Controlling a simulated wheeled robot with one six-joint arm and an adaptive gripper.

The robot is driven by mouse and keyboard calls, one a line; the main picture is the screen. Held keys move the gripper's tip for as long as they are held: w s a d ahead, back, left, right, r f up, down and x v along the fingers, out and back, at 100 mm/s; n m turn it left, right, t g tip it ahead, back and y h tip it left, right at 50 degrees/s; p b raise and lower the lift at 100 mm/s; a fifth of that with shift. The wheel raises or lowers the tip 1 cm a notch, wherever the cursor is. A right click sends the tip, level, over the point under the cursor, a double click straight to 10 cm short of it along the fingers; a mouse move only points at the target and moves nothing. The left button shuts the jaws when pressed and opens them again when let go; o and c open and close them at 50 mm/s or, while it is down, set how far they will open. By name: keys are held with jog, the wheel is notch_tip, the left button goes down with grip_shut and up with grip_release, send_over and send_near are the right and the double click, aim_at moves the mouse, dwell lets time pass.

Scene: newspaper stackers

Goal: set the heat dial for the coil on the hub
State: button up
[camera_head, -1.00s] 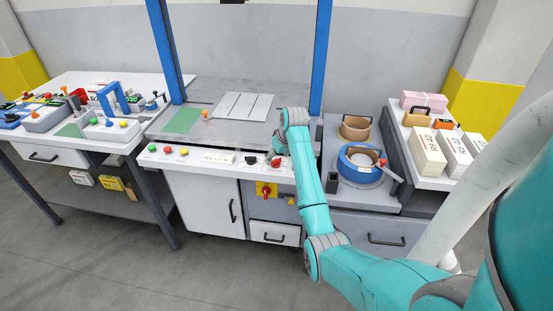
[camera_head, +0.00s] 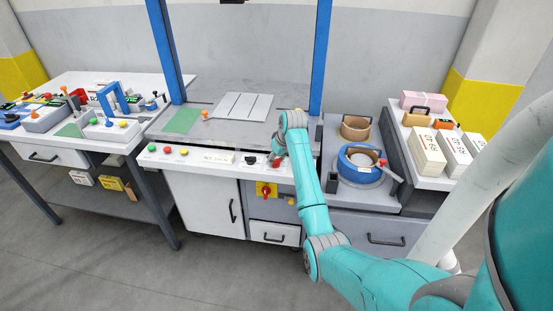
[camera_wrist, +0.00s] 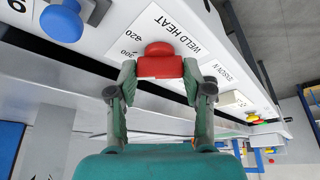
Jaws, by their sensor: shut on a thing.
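The red heat dial (camera_wrist: 160,62) sits on the white panel labelled WELD HEAT, with scale numbers beside it. My gripper (camera_wrist: 158,72) has its two fingers closed on the sides of the dial in the wrist view. In the head view, my gripper (camera_head: 276,158) is at the right part of the machine's front panel, and mostly covers the dial. A blue coil (camera_head: 346,168) with a pale label lies on the round hub to the right of the machine. The dial's exact setting cannot be read.
A black knob (camera_head: 250,159) sits left of my gripper on the front panel. Coloured buttons (camera_head: 166,150) are farther left. A red switch on a yellow plate (camera_head: 265,190) is below. A brown coil (camera_head: 356,127) stands behind the blue one.

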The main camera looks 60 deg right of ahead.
jog(key=shift+n, duration=0.4)
jog(key=n+y, duration=0.1)
jog(key=n, duration=0.2)
jog(key=shift+d+n+y, duration=0.1)
jog(key=shift+n+y, duration=0.3)
jog(key=n, duration=0.2)
jog(key=n+y, duration=0.1)
jog(key=n, duration=0.1)
jog(key=shift+d+n+y, duration=0.1)
jog(key=shift+n+y, duration=0.2)
jog(key=n+g+y, duration=0.1)
jog(key=n, duration=0.3)
jog(key=shift+w+d+n+g+y, duration=0.1)
jog(key=shift+n+g+y, duration=0.2)
jog(key=shift+n, duration=0.8)
jog(key=shift+n+g+y, duration=0.3)
jog(key=shift+n, duration=0.8)
jog(key=o, duration=1.2)
jog(key=shift+c, duration=0.2)
